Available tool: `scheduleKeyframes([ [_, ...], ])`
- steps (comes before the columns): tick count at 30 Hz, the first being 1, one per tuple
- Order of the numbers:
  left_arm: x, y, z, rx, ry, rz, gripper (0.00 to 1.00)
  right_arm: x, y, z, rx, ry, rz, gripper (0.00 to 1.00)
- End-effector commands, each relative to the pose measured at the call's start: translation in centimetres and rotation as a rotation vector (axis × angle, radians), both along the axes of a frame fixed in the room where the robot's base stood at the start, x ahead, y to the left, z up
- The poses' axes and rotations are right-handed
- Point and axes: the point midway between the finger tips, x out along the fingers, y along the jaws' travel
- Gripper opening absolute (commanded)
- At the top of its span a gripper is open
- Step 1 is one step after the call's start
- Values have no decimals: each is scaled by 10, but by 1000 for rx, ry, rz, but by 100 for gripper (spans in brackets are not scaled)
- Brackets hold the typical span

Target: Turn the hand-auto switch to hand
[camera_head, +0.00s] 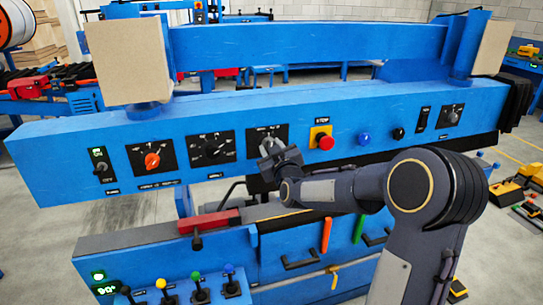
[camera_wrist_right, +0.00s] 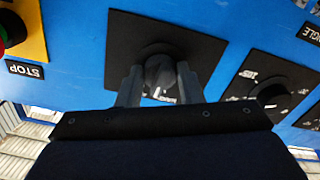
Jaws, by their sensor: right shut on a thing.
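The blue panel (camera_head: 90,150) carries a row of switches and knobs on black plates. My right gripper (camera_head: 270,148) is at the black plate (camera_head: 281,131) just left of the red stop button. In the right wrist view, where the panel shows upside down, my right gripper (camera_wrist_right: 158,82) is shut on a dark rotary knob (camera_wrist_right: 159,70), with one finger on each side. The knob's lettering is mostly hidden, so I cannot read its setting or tell for sure that it is the hand-auto switch. My left gripper is not in view.
The red stop button (camera_head: 326,143) is close to the right of my gripper. A black knob (camera_head: 211,148) and an orange-red knob (camera_head: 152,160) lie to the left. Blue and black buttons are farther right. A lower blue console with levers and coloured handles stands beneath the panel.

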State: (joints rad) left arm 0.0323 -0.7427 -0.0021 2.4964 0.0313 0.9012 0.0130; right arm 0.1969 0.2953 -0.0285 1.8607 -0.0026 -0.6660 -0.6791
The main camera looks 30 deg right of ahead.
Motion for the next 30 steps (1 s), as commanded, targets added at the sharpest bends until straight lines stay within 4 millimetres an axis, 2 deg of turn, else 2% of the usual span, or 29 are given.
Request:
scheduleKeyframes([
  [3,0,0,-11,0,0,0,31,0,1,-2,-105,24,2,10],
  [15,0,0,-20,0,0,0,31,0,0,0,-398,95,1,10],
  [30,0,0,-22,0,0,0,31,0,-1,1,-524,126,1,10],
])
